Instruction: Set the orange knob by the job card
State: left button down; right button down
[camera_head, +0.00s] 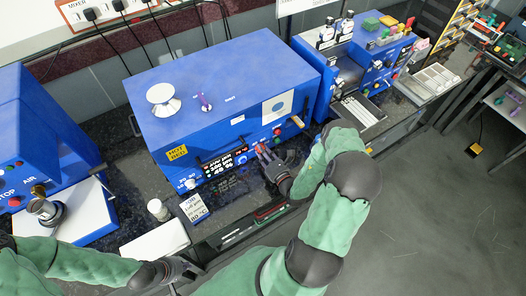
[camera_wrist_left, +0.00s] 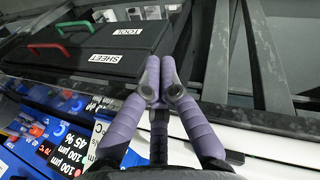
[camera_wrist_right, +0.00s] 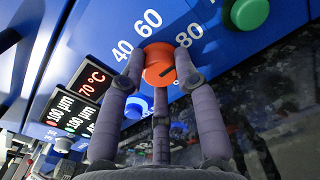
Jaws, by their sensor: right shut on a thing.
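The orange knob (camera_wrist_right: 158,66) is on the blue machine's front panel, with 40, 60 and 80 marked around it. Its dark pointer line slants up right, toward the side of the 80. The display (camera_wrist_right: 90,82) beside it reads 70 °C in red. My right gripper (camera_wrist_right: 158,70) is shut on the knob, a finger on each side; in the head view the hand (camera_head: 272,165) partly hides it. The job card (camera_head: 194,208) stands in front of the machine at left; its last line ends in °C, but the number is too small to be sure. My left gripper (camera_wrist_left: 160,92) is shut and empty, away from the machine.
A green button (camera_wrist_right: 249,14) sits close to the knob, and a blue-lit button (camera_wrist_right: 136,107) is below it. A white jar (camera_head: 158,209) stands left of the card. Black cases with red and green handles (camera_wrist_left: 95,42) lie near my left gripper.

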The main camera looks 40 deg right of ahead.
jog(key=c, duration=0.9)
grip_release()
jog(key=s, duration=0.4)
jog(key=s+a, duration=0.1)
jog(key=s, duration=0.7)
jog(key=shift+a, duration=0.15)
